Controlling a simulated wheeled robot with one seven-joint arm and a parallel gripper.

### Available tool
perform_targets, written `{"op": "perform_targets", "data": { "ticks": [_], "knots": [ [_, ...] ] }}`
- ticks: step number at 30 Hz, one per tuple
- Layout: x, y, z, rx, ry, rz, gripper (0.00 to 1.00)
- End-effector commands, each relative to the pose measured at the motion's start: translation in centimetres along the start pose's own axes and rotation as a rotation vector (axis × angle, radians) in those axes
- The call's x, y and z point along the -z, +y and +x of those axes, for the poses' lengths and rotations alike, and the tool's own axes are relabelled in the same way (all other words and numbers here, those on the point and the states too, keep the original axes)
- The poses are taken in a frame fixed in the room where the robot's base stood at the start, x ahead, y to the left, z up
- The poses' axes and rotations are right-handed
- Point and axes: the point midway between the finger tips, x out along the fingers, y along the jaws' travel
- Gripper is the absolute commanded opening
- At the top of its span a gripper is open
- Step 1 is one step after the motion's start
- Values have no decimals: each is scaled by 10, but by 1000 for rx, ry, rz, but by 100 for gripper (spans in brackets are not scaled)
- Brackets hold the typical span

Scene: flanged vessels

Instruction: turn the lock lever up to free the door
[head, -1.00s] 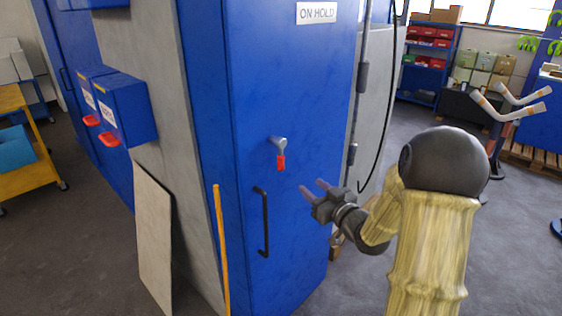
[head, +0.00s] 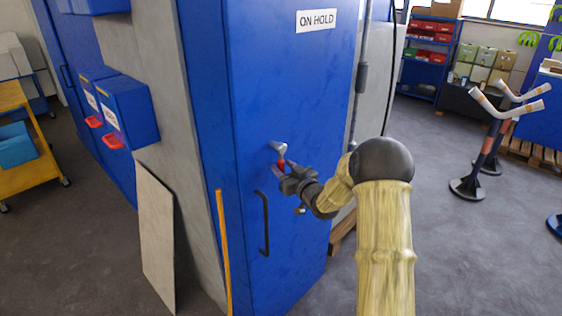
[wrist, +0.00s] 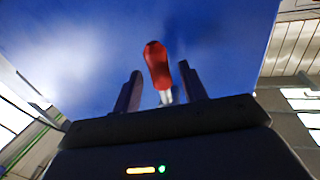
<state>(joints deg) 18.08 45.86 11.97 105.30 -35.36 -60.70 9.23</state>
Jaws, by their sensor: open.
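The lock lever (head: 280,151) is on the blue door (head: 290,90), with a grey hub and a red grip. In the head view the red grip hangs down from the hub, partly hidden by my gripper (head: 280,174). In the wrist view the red grip (wrist: 158,66) stands between the two open fingers of my gripper (wrist: 160,88), with a gap on each side. I cannot tell how deep it is between them. A black door handle (head: 264,223) is below the lever.
A sign reading "ON HOLD" (head: 316,20) is above the lever. A yellow bar (head: 222,250) and a pale board (head: 155,235) lean at the left of the cabinet. Blue boxes with red handles (head: 113,140) hang further left. The floor at right is clear near my arm.

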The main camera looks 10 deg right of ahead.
Motion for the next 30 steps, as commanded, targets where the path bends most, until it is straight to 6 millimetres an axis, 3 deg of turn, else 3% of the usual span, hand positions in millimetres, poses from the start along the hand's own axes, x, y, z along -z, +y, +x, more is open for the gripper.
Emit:
{"op": "perform_targets", "data": {
  "ticks": [6, 15, 22, 30],
  "knots": [
    [1, 0, 20, 0, 0, 0, 42],
    [0, 0, 22, 0, 0, 0, 42],
    [0, 0, 22, 0, 0, 0, 0],
    [-1, 1, 21, -1, 2, -5, 0]
  ]
}}
